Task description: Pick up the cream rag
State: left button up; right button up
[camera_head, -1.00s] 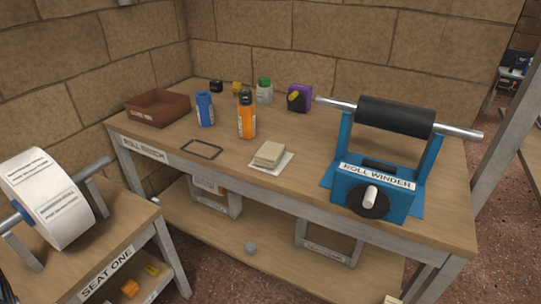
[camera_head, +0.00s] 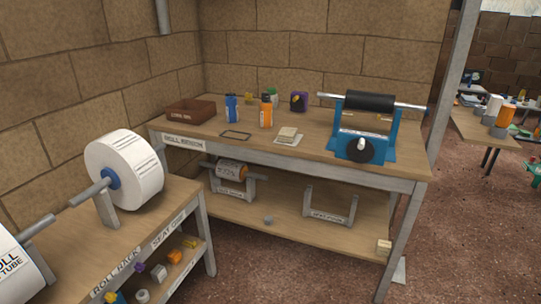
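The cream rag (camera_head: 287,133) lies folded on a pale flat sheet (camera_head: 289,140) on the roll bench (camera_head: 313,148). It is near the front edge, between the orange bottle and the blue roll winder. Neither of my grippers shows in the head view, so I cannot see how they stand.
A blue roll winder (camera_head: 366,140) stands at the bench's right end. A blue bottle (camera_head: 231,108), an orange bottle (camera_head: 266,111), a brown box (camera_head: 191,111) and a dark frame (camera_head: 235,135) lie left of the rag. A roll rack (camera_head: 153,222) fills the left foreground; brown floor (camera_head: 300,275) is free in front.

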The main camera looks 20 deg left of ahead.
aim_at(286, 134)
jog(key=z, duration=0.35)
jog(key=k, duration=0.2)
jog(key=u, duration=1.25)
jog(key=i, duration=2.5)
jog(key=z, duration=1.95)
